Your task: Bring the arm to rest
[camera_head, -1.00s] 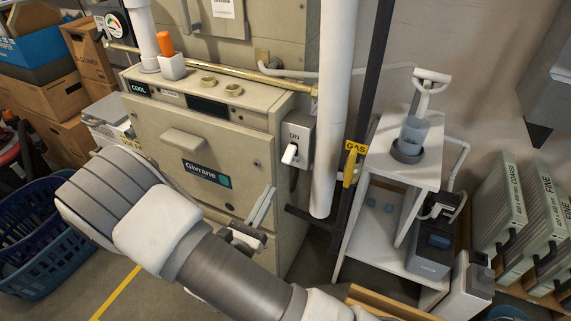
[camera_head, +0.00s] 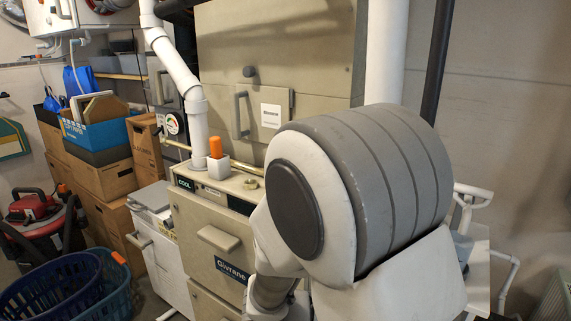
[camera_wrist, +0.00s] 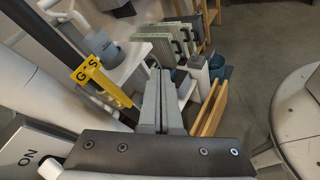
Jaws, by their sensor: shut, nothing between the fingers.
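My arm (camera_head: 370,200) fills the middle and right of the head view, bent up close in front of the camera. It hides much of the furnace's right side. My gripper is hidden behind the arm there. In the wrist view my gripper (camera_wrist: 160,85) shows with its two grey fingers pressed together and empty. The fingers point toward the floor area near the white stand. They appear apart from everything around them.
The beige furnace (camera_head: 204,214) stands behind my arm, with an orange-handled item (camera_head: 216,150) on top. Blue baskets (camera_head: 60,290) lie at the lower left. The wrist view shows the yellow GAS handle (camera_wrist: 92,78), the ON switch box (camera_wrist: 32,150), filters (camera_wrist: 158,45) and a wooden frame (camera_wrist: 210,108).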

